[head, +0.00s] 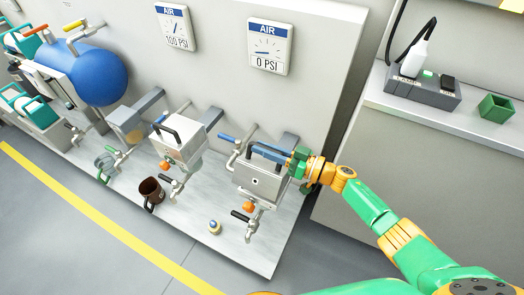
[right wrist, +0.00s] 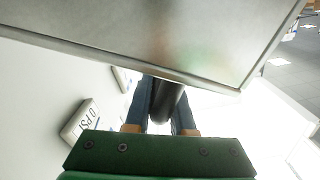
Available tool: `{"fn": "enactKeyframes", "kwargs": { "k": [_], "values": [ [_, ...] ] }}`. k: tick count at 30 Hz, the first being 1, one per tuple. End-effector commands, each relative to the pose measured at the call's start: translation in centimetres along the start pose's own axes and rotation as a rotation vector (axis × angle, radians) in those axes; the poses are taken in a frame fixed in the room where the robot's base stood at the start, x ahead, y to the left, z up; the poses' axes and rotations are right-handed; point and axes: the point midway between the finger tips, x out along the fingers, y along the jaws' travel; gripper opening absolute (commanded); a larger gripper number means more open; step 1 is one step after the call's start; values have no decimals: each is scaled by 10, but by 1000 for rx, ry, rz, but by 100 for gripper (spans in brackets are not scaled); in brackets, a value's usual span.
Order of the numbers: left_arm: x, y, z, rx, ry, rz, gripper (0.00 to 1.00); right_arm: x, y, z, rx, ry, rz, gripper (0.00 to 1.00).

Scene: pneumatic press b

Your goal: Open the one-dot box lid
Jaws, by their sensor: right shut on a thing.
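The one-dot box (head: 260,183) is a grey metal box with one dark dot on its front, at the right end of the bench in the head view. Its lid carries a black bar handle, which shows in the right wrist view (right wrist: 165,103). My right gripper (head: 268,153) reaches in from the right at the lid. Its blue fingers (right wrist: 158,108) are shut on the handle, one on each side. A broad grey metal surface fills the top of the right wrist view. I cannot tell whether the lid is raised. My left gripper is not in view.
A similar box (head: 180,150) with a black handle stands to the left. A brown mug (head: 151,193) and a small round button (head: 214,227) are on the bench. Valve levers stand near both boxes. The 0 PSI gauge (head: 269,47) hangs above. A cabinet (head: 420,165) stands right.

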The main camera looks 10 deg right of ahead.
Motion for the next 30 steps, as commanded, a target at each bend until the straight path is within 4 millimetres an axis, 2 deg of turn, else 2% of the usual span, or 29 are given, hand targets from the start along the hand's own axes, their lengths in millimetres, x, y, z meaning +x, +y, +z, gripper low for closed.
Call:
{"fn": "enactKeyframes", "kwargs": {
  "k": [9, 22, 23, 25, 26, 30],
  "values": [
    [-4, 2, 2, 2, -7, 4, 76, 0, 6, -8, 87, 0, 1, 0],
    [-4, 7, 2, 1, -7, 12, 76, 0, 7, -8, 98, 0, 0, 0],
    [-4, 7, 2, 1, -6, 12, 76, 0, 7, -8, 98, 0, 0, 25],
    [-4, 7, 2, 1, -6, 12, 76, 0, 7, -8, 97, 0, 0, 44],
    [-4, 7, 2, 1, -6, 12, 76, 0, 7, -8, 98, 0, 0, 50],
    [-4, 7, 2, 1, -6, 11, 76, 0, 7, -8, 98, 0, 0, 50]
  ]
}}
